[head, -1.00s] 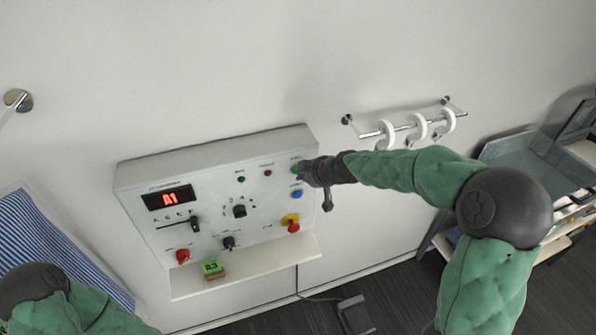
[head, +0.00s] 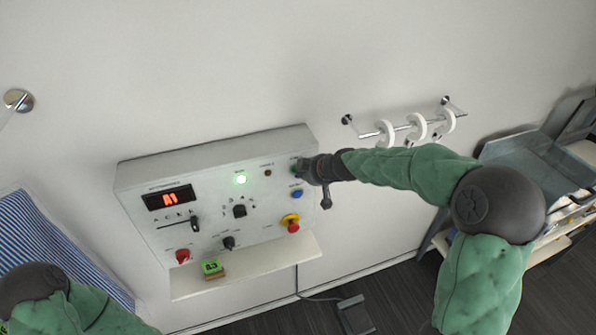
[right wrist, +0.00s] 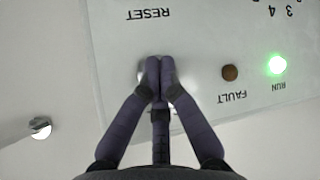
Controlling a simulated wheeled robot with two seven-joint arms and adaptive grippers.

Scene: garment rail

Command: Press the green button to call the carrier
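The control panel (head: 268,210) is a white box on the wall with a lit red display (head: 169,198). The green button (head: 295,168) is at its upper right and mostly hidden by my right gripper (head: 304,169). In the right wrist view my right gripper (right wrist: 160,64) has its fingertips together, empty, over the button, whose pale rim (right wrist: 141,73) shows beside them. The fingertips appear to touch it. The RUN lamp (head: 240,179) glows green, also in the right wrist view (right wrist: 276,65). My left arm shows at lower left; its gripper is out of view.
A blue button (head: 297,193) and a red stop button on yellow (head: 291,223) sit below. A shelf (head: 250,266) with a green tag (head: 212,267) juts out underneath. A rail with white hooks (head: 416,126) is to the right.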

